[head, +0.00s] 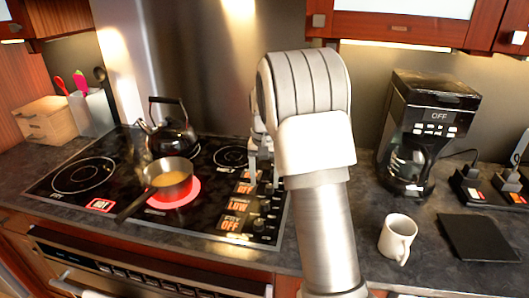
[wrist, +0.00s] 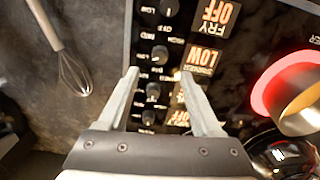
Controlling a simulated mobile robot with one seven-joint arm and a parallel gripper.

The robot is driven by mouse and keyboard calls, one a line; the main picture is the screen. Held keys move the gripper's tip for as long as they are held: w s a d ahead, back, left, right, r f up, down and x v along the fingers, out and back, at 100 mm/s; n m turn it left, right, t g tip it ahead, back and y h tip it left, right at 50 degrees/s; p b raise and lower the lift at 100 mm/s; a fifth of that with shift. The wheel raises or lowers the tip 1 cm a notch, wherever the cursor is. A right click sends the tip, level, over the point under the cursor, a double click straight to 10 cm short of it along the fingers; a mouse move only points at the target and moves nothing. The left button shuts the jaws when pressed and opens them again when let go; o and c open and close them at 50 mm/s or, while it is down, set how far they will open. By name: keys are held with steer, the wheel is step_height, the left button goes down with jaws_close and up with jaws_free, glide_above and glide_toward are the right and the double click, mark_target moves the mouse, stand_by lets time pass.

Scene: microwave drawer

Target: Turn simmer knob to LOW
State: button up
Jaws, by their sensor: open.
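The stove's control panel has a column of dark knobs with orange lit labels. The simmer knob lies just past the fingertips in the picture, and another knob (wrist: 153,90) shows between the fingers. I cannot tell whether anything touches. In the head view my arm hides most of the gripper.
A pan (head: 168,181) sits on a glowing red burner, with a black kettle (head: 172,136) behind it. A whisk (wrist: 75,72) lies on the counter beside the stove. A white mug (head: 397,238) and coffee maker (head: 430,120) stand to the right. A FRY OFF label (wrist: 215,17) adjoins.

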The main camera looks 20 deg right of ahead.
step_height(320, 180, up, 9)
steer(key=shift+r+p, duration=0.2)
steer(key=shift+p, duration=0.15)
stand_by(0.3)
steer(key=s+a+r+n+t, duration=0.1)
steer(key=s+a+r, duration=0.25)
steer(key=s, duration=0.35)
steer(key=s+a+r+n+t, duration=0.2)
steer(key=s+a+r, duration=0.1)
steer(key=s+r, duration=0.3)
steer(key=s+a+f+n+t, duration=0.1)
steer(key=s+a+f, duration=0.1)
steer(key=s, duration=0.6)
steer(key=s+a+f+n+t, duration=0.1)
steer(key=s+a+f, duration=0.1)
steer(key=s, duration=0.6)
steer(key=shift+s+a+f+n+t, duration=0.2)
steer(key=shift+f+n+t, duration=0.15)
steer(key=shift+f, duration=0.25)
